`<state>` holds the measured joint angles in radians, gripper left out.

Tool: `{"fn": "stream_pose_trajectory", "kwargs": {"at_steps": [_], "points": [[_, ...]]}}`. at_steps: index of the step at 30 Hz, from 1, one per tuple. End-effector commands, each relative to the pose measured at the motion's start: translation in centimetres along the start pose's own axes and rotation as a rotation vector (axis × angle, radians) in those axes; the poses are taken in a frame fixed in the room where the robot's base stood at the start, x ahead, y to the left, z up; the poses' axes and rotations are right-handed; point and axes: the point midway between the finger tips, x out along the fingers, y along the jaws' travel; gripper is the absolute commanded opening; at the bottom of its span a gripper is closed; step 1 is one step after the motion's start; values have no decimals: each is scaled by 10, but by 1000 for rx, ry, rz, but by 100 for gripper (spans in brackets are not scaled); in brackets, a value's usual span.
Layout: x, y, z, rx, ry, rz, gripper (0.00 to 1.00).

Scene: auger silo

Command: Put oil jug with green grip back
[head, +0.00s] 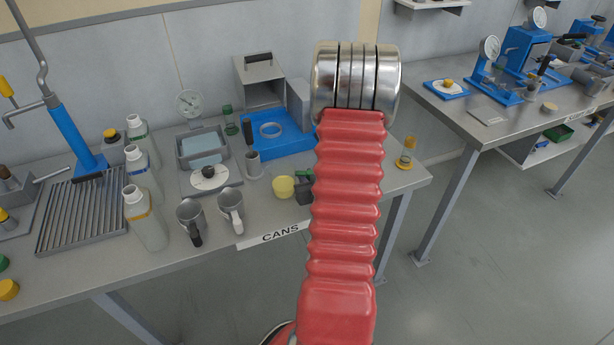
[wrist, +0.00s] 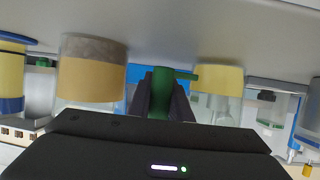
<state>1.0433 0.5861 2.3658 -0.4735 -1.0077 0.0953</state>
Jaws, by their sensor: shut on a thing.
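In the wrist view my gripper (wrist: 161,100) has its two dark fingers closed on the green grip (wrist: 162,88) of the oil jug. A short green piece sticks out to the right at the top of the grip. The jug's body is not clearly visible there. In the head view my red arm covers the middle of the picture and hides most of my gripper. A small green and dark shape (head: 304,188) shows at the arm's left edge, over the bench front; I cannot tell how much of it is jug.
The CANS label (head: 275,235) is on the bench's front edge. A yellow cup (head: 283,187) stands just left of the green and dark shape. Several bottles (head: 145,215) and a grate (head: 82,215) fill the left. An amber-filled vial (head: 406,155) stands right of the arm.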

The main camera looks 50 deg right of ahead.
Motion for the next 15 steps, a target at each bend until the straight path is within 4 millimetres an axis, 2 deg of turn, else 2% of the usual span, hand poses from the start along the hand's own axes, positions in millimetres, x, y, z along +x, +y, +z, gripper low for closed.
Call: {"fn": "stream_pose_trajectory", "kwargs": {"at_steps": [13,14,15], "points": [[2,0,4,-1,1,-1,0],[2,-1,5,-1,0,-1,19],[2,-1,5,-1,0,-1,22]]}}
